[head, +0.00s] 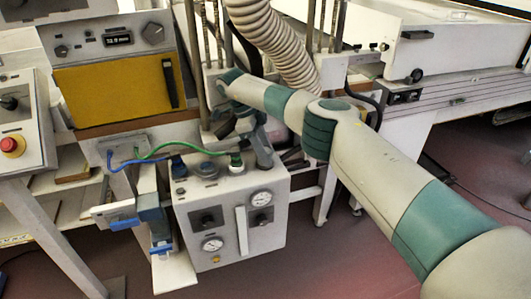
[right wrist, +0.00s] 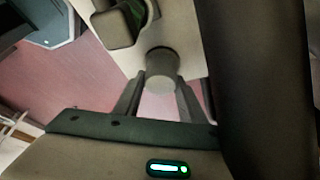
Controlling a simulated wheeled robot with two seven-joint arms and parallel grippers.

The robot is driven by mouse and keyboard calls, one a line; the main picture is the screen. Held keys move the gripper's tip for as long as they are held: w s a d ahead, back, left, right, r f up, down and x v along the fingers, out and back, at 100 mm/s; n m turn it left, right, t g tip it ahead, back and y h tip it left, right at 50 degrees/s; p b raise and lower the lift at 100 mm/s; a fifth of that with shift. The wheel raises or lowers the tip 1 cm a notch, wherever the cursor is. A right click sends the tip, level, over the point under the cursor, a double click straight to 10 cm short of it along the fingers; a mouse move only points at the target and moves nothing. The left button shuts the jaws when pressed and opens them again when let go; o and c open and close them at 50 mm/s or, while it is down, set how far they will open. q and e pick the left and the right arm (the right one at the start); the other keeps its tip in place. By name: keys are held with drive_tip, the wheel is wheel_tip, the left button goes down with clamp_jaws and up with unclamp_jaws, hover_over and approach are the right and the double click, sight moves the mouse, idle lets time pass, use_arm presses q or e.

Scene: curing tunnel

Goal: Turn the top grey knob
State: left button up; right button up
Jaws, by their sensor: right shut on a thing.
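The grey knob (right wrist: 162,68) stands on the pale top of a box-shaped machine (head: 225,190). My right gripper (right wrist: 160,92) is shut on it, with one finger on each side in the right wrist view. My left gripper is in neither view.
A green-collared connector (head: 236,160) with a green hose stands close to the left of my right gripper. Blue connectors and a blue hose sit further left. Gauges (head: 212,244) and a pale handle (head: 241,230) are on the front. A ribbed duct (head: 275,40) hangs behind.

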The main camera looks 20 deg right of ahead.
drive_tip(key=shift+r, duration=0.1)
drive_tip(key=o, duration=1)
drive_tip(key=shift+o, duration=0.2)
